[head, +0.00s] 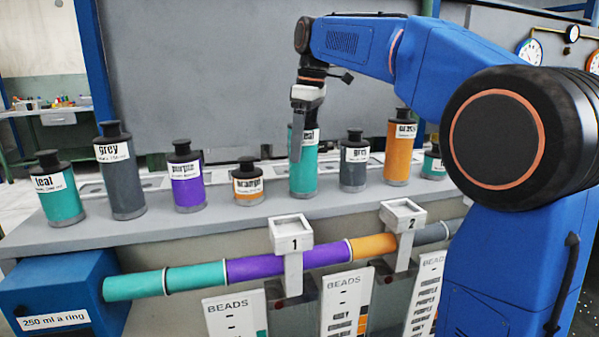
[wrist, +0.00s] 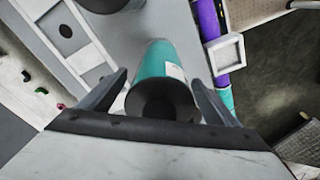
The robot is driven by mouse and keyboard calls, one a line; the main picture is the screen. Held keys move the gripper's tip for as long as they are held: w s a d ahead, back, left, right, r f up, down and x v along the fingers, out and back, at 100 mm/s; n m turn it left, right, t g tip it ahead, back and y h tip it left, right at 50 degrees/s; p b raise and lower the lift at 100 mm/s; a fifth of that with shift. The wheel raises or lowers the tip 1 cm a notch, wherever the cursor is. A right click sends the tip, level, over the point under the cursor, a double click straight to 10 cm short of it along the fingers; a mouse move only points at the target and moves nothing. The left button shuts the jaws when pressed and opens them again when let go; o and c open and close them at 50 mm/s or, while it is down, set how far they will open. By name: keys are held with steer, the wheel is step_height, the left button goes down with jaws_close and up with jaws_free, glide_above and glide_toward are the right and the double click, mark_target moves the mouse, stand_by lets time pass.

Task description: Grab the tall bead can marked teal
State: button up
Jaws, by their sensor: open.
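The tall teal can (head: 304,168) stands upright on the shelf, in the middle of the row in the head view. Its label is mostly hidden behind my gripper (head: 297,145). In the wrist view the teal can (wrist: 155,62) shows from above, its dark cap (wrist: 160,100) between the two fingers of my gripper (wrist: 160,90). The jaws are open, with a finger on each side of the can's top. I cannot tell whether either finger touches it. A shorter can marked teal (head: 62,205) stands at the far left.
On the shelf (head: 240,218) stand a grey can (head: 122,180), a purple can (head: 188,185) and a small orange can (head: 246,190). To the right are another grey can (head: 353,170), a tall orange can (head: 398,160) and a small teal can (head: 432,168). A coloured pipe (head: 200,276) runs in front.

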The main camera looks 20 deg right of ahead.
steer(key=shift+f, duration=0.4)
steer(key=c, duration=1.8)
steer(key=shift+r, duration=0.15)
